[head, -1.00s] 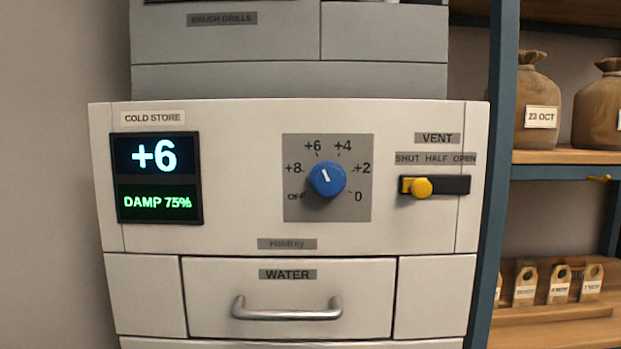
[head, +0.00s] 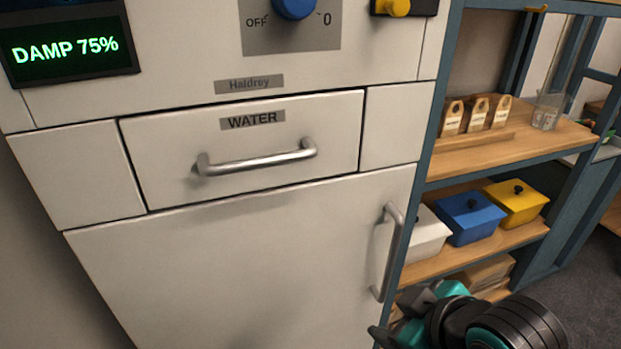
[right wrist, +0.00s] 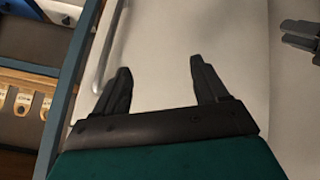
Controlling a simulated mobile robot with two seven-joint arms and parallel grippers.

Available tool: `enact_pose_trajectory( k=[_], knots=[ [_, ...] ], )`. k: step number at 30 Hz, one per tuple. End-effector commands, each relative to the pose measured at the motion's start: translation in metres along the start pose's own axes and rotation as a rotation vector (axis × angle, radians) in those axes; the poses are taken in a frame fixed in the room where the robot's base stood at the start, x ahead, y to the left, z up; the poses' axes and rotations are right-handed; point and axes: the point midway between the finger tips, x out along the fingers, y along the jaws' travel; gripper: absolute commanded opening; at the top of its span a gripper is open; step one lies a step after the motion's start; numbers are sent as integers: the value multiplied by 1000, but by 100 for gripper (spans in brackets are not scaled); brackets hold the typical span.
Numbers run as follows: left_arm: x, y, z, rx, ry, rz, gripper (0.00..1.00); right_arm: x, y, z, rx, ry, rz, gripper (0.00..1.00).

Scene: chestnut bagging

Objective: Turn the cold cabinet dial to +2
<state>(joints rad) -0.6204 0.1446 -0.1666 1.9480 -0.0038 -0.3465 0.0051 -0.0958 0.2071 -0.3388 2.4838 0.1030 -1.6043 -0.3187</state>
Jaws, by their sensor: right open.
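The blue dial (head: 294,8) is cut off by the top edge of the head view. Only its lower part and the OFF and 0 marks show; its pointer and the +2 mark are out of view. The cold cabinet (head: 240,260) fills the left and middle. My right gripper (head: 388,328) is low in front of the cabinet door's right edge, well below the dial. In the right wrist view my right gripper (right wrist: 158,72) is open and empty, its fingers apart before the pale cabinet front. Dark fingers of my left gripper (right wrist: 302,38) show at that view's right edge, their opening unclear.
The WATER drawer (head: 240,155) with its bar handle and the upright door handle (head: 390,250) stick out below the dial. The yellow vent slider (head: 397,7) is at top right. A blue-framed shelf (head: 480,155) with tags and lidded boxes stands at the right.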

Motion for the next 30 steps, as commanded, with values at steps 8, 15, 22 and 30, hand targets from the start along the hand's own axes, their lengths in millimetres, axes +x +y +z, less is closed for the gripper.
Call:
enact_pose_trajectory(
  k=[8,15,22,30],
  knots=[
    [0,2,-1,0,1,4,44,-35,19,-103,-460,221,102,73],
    [0,2,-1,-1,2,3,44,-75,24,-168,-862,331,241,73],
    [0,0,-1,-1,2,0,44,-116,25,-214,-1244,367,412,73],
    [-1,-1,0,-2,0,-2,44,-162,27,-250,-1671,304,644,73]
  ],
)
